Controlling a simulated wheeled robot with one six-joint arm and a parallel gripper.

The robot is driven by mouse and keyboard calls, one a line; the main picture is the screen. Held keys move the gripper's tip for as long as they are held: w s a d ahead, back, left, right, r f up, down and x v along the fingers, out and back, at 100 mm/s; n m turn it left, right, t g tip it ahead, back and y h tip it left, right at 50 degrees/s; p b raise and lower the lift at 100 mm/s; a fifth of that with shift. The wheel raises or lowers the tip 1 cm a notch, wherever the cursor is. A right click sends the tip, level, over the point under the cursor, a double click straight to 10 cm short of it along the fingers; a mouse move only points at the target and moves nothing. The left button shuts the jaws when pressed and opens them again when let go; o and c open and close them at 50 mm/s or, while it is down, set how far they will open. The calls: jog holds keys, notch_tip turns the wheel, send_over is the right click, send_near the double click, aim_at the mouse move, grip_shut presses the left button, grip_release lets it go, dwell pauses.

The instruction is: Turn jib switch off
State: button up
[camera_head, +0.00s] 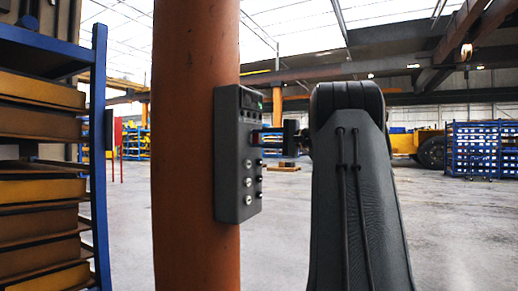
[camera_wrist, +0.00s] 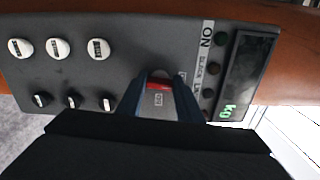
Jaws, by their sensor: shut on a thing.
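A dark grey control box (camera_head: 238,170) is mounted on the orange column. A red switch (camera_wrist: 159,84) shows between the fingertips of my gripper (camera_wrist: 160,92) in the wrist view. My gripper is shut on this switch, and the fingers hide its sides. A small pale label lies just below the red part, too small to read surely. In the head view my gripper (camera_head: 265,139) reaches the box face from the right, and a bit of red shows at its tip. I cannot tell the switch's position from these views.
White round knobs (camera_wrist: 60,48) and black-and-white switches (camera_wrist: 73,101) sit left of my gripper in the wrist view. A display (camera_wrist: 238,75) with green "kg" is at the right. A blue shelf rack (camera_head: 100,150) stands left of the orange column (camera_head: 190,150). Open floor lies behind.

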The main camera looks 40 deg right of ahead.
jog(key=shift+n+b, duration=0.6)
jog(key=shift+b, duration=0.05)
jog(key=o, duration=1.1)
jog(key=shift+s, duration=0.15)
jog(key=v, duration=0.7)
jog(key=shift+s+d, duration=0.15)
jog(key=shift+s, duration=0.1)
